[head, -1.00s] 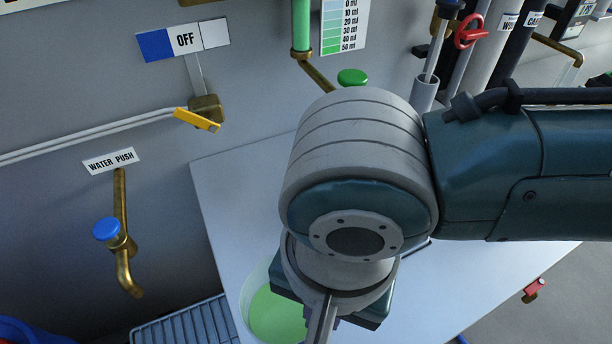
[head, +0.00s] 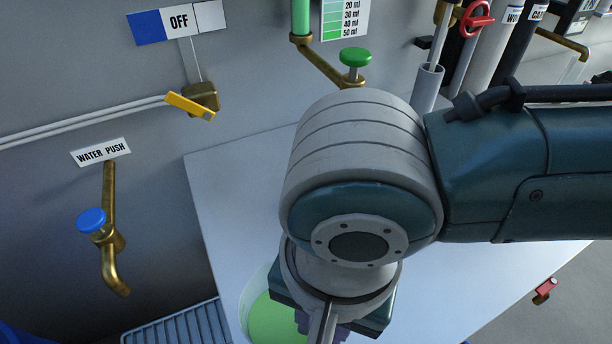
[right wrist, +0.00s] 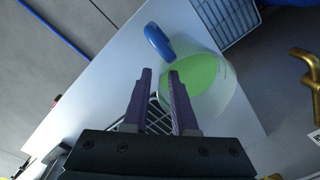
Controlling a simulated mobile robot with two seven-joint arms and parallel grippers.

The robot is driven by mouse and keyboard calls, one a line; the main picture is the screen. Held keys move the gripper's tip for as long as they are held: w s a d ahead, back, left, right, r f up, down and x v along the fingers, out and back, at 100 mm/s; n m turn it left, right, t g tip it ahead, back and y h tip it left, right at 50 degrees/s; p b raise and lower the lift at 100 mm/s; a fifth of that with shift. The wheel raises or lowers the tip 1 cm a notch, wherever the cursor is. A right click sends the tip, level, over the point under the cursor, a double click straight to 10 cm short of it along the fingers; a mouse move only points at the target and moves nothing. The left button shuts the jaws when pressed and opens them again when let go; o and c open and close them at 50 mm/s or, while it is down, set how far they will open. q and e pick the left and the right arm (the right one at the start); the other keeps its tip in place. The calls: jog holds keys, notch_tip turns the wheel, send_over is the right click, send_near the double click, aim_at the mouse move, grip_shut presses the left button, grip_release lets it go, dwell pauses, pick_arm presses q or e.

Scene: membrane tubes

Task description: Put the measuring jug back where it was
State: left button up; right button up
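The measuring jug (head: 262,315) is a clear vessel with green liquid in it. It stands on the white table top in the head view, partly hidden behind my right arm and cut off by the lower edge. In the right wrist view the jug (right wrist: 226,88) shows its round body and its blue handle (right wrist: 159,42). My right gripper (right wrist: 160,74) has two purple fingers, apart, with nothing visible between them. The handle lies just beyond the fingertips in that view; I cannot tell the exact gap. My left gripper is not in view.
A white table top (head: 225,200) spreads under my right arm. A grey rack (head: 185,328) is left of the jug. On the wall are a water tap with a blue knob (head: 91,221), a yellow lever (head: 190,105) and a green knob (head: 356,57). A tube holder (head: 427,88) stands behind.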

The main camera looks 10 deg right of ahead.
jog(key=shift+o, duration=0.6)
jog(key=shift+r, duration=0.1)
jog(key=shift+r, duration=0.35)
notch_tip(320, 180, up, 11)
jog(key=p, duration=0.2)
jog(key=s+a+r+n+t+y, duration=0.1)
jog(key=s+a+n+y, duration=0.1)
jog(key=a+n+y, duration=0.25)
jog(key=s+d+f+n+t+h, duration=0.1)
jog(key=s+d+f+h, duration=0.1)
jog(key=d, duration=0.7)
jog(key=s+d+f+n+t+h, duration=0.1)
jog(key=s+d+f+n+h, duration=0.1)
jog(key=d, duration=0.8)
jog(key=shift+s+d+f+h, duration=0.15)
jog(key=shift+s+f+h, duration=0.15)
jog(key=shift+s, duration=0.2)
